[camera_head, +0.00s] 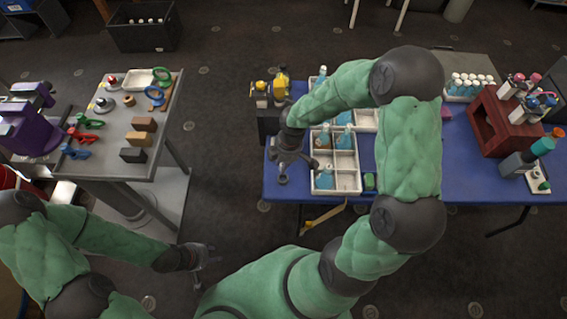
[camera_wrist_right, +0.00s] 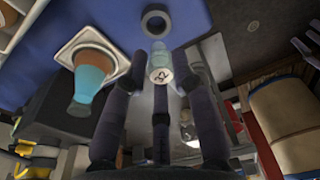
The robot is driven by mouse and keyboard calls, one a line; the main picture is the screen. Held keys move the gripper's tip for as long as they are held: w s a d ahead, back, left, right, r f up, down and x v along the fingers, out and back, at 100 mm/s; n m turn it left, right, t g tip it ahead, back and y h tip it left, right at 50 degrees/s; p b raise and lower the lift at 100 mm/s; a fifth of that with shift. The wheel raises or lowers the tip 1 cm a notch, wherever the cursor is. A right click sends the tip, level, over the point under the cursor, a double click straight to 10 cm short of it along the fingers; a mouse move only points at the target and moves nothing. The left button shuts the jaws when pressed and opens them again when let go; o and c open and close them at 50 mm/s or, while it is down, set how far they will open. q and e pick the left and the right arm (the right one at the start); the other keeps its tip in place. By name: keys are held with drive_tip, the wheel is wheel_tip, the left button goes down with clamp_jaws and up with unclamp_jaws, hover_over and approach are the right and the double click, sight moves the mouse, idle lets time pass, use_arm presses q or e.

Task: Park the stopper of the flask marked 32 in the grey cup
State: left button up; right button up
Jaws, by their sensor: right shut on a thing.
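My right gripper (camera_head: 283,172) is over the left edge of the blue table. In the right wrist view its fingers (camera_wrist_right: 160,80) are shut on a small pale, translucent stopper (camera_wrist_right: 160,62) with a dark mark on its round white end; I cannot read the mark surely. A grey ring-shaped rim (camera_wrist_right: 157,12), perhaps the grey cup, shows just beyond the stopper, apart from it in the picture. Flask numbers are too small to read. My left gripper (camera_head: 205,257) hangs at the lower left, away from the tables.
A white divided tray (camera_head: 335,157) holds several blue flasks, partly hidden by my right arm. A dark red rack (camera_head: 495,125) and a white tray of vials (camera_head: 462,97) stand further right. A grey side table (camera_head: 160,130) with blocks and tools stands at left. Open floor lies between.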

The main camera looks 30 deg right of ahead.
drive_tip(key=shift+f+b, duration=1.85)
drive_tip(key=shift+f, duration=0.25)
drive_tip(key=shift+r, duration=0.25)
drive_tip(key=shift+f, duration=0.35)
drive_tip(key=shift+f+b, duration=0.6)
drive_tip(key=shift+f, duration=0.25)
drive_tip(key=shift+f, duration=0.1)
drive_tip(key=shift+f+b, duration=0.3)
drive_tip(key=shift+f, duration=0.05)
drive_tip(key=o, duration=0.9)
